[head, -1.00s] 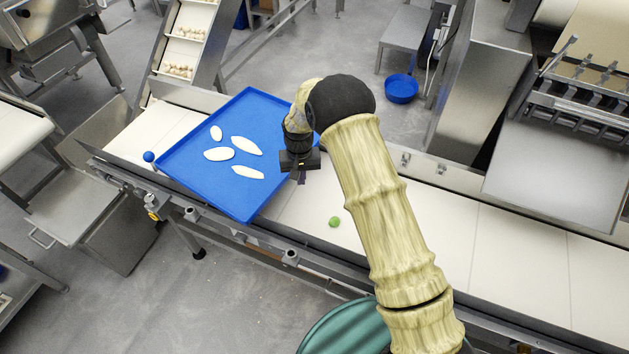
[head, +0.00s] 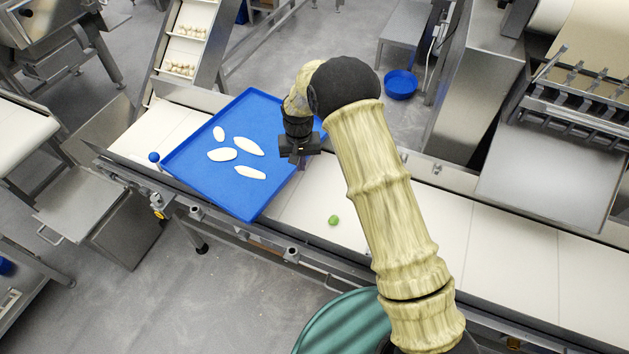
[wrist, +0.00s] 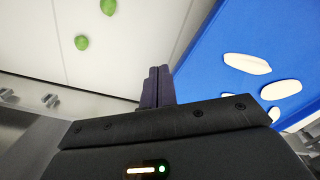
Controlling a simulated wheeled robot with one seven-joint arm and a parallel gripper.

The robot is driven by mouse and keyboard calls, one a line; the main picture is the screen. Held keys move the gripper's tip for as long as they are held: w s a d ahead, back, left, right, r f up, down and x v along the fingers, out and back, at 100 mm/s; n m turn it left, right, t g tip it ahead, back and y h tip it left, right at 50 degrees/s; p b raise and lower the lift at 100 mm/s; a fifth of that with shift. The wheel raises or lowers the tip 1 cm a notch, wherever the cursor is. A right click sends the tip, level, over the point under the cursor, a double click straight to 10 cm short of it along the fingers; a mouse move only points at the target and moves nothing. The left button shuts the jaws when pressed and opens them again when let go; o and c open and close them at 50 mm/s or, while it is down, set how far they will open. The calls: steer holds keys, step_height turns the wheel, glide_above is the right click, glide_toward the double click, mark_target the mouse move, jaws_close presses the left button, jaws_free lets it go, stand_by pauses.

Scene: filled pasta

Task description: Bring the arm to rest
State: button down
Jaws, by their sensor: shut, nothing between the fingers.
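My gripper (head: 294,158) hangs at the end of my arm, over the right edge of the blue tray in the head view. In the wrist view its two dark fingers (wrist: 157,86) are together, with nothing between them. The blue tray (head: 205,172) lies on the white conveyor and holds several flat white oval pieces (head: 248,147). The tray also shows at the right of the wrist view (wrist: 222,98).
A small green piece (head: 333,220) lies on the bare white belt (head: 440,222); the wrist view shows two green pieces (wrist: 82,42). A teal drum (head: 342,322) stands in front of the conveyor. A steel machine (head: 545,180) stands at the right.

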stand_by(0.4)
steer(key=s+d+r+m+t, duration=0.1)
steer(key=s+d+r, duration=0.3)
steer(key=d+r, duration=0.35)
steer(key=s+d+r, duration=0.3)
steer(key=d+r, duration=0.3)
steer(key=d, duration=0.2)
steer(key=s+d+r, duration=0.2)
steer(key=s+d, duration=0.3)
steer(key=s, duration=0.2)
steer(key=s+d+r+m+t, duration=0.1)
steer(key=s+d+r, duration=0.2)
steer(key=s, duration=0.5)
steer(key=shift+s+d+t+p, duration=0.3)
steer(key=shift+d+p, duration=0.05)
steer(key=shift+d, duration=0.55)
